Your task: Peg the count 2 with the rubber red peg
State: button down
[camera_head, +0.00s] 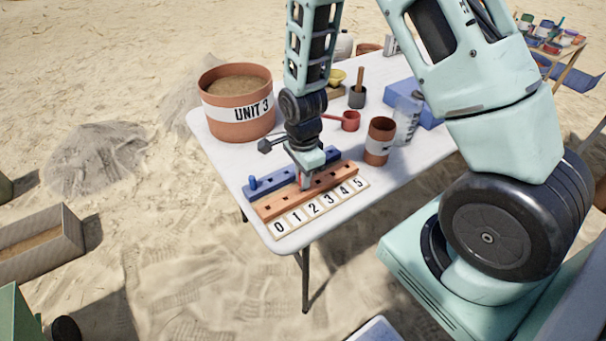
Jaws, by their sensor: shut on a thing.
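An orange peg board (327,181) lies along the front of the white table, behind a strip of number tiles running 0 to 5. The tile for 2 (313,207) is third from the left. My gripper (305,182) points down over the orange board, roughly behind the tiles 1 and 2. It is shut on a small red peg (304,181), mostly hidden by the fingers. I cannot tell whether the peg's lower end is in a hole or just above the board.
A sand-filled pot marked UNIT 3 (238,118) stands behind on the left. A red scoop (350,121), a brown cup (379,140), a clear cylinder (408,118) and a blue box (402,92) stand to the right. The table's front edge is close to the tiles.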

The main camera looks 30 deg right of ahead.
jog(key=shift+f+b, duration=0.6)
jog(key=shift+f, duration=0.4)
jog(key=c, duration=1.3)
grip_release()
jog(key=shift+r, duration=0.1)
notch_tip(320, 180, up, 17)
jog(key=shift+r+p, duration=0.2)
jog(key=shift+p, duration=0.35)
